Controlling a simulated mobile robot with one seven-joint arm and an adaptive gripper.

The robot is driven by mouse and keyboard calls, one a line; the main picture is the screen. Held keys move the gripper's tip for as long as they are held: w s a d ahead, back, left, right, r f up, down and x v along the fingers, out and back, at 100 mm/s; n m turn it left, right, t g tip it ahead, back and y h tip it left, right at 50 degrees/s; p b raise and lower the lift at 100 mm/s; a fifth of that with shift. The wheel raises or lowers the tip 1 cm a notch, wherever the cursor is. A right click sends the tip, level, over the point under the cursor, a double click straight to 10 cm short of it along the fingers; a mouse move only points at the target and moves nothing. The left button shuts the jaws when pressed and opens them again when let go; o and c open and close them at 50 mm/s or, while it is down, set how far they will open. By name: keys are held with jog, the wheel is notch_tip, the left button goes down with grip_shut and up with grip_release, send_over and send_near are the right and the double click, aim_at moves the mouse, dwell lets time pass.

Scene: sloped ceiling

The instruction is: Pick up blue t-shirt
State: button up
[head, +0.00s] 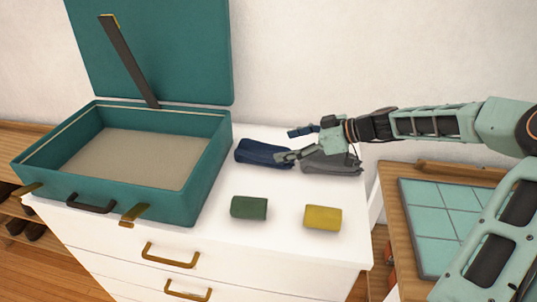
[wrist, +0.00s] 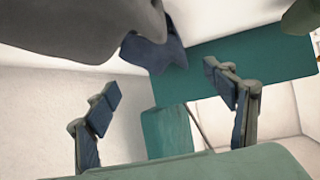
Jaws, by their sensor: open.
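The blue t-shirt (head: 258,153) is a dark blue folded bundle lying on the white dresser top, just right of the suitcase. In the wrist view, part of the blue t-shirt (wrist: 150,52) shows near the top, partly hidden by grey cloth. My gripper (head: 293,144) is open, its fingers pointing left toward the right end of the blue bundle. No cloth is visibly gripped. In the wrist view, the two fingers of my gripper (wrist: 161,80) are spread wide with a gap between them. Whether a fingertip touches the t-shirt cannot be told.
A grey folded garment (head: 332,163) lies right beside the blue one, under my gripper. A green roll (head: 249,208) and a yellow roll (head: 322,217) lie in front. An open, empty teal suitcase (head: 212,160) stands at left.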

aim_at(271, 149)
jog(key=p+x, duration=0.1)
jog(key=x, duration=0.7)
jog(key=shift+s+a+f, duration=0.1)
jog(key=shift+s, duration=0.05)
jog(key=c, duration=1.4)
